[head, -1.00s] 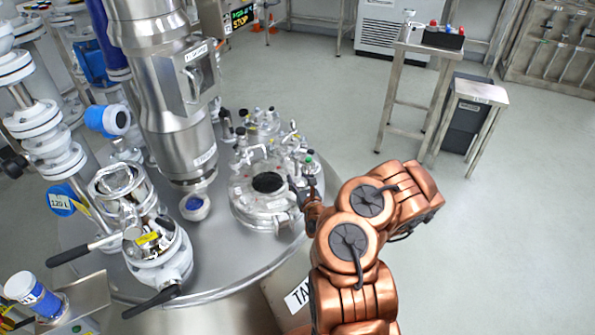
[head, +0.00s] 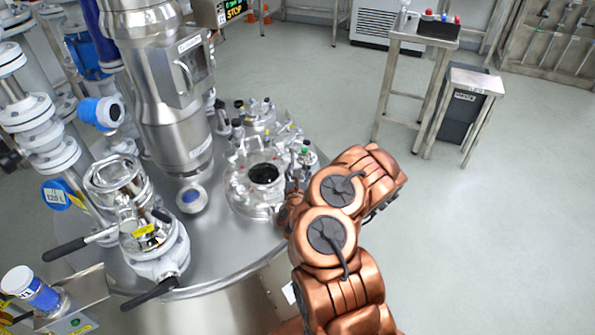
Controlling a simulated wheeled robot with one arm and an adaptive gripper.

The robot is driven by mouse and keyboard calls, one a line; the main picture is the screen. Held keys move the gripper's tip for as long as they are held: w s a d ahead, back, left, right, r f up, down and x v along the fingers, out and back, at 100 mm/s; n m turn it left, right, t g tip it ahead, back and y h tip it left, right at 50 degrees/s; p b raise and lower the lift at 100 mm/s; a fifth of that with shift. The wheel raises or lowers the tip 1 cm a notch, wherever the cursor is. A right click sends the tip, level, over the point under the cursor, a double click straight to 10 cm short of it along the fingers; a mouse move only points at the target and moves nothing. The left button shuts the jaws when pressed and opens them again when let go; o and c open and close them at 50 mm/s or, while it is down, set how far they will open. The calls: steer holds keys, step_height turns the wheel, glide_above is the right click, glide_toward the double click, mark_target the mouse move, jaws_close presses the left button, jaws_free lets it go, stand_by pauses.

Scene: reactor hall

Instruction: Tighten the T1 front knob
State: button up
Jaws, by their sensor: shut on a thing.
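The round steel lid (head: 243,196) with a dark round window sits on top of the large steel tank (head: 215,250), left of my arm in the head view. Small clamps and fittings stand around its rim. My gripper (head: 290,196) is at the lid's right front edge, low by the tank top. It is small in the picture and partly hidden by my copper arm. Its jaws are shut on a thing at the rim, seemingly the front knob. The knob itself is hidden, and I cannot see how far it is turned.
A thick steel column (head: 185,130) rises left of the lid. A valve with black handles (head: 155,240) stands at the tank's front left. More fittings (head: 262,115) crowd behind the lid.

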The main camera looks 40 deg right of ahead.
steer(key=shift+r, duration=0.1)
steer(key=o, duration=1)
steer(key=shift+n+t+y+p, duration=0.3)
steer(key=shift+n+t+y, duration=0.1)
steer(key=shift+y, duration=0.1)
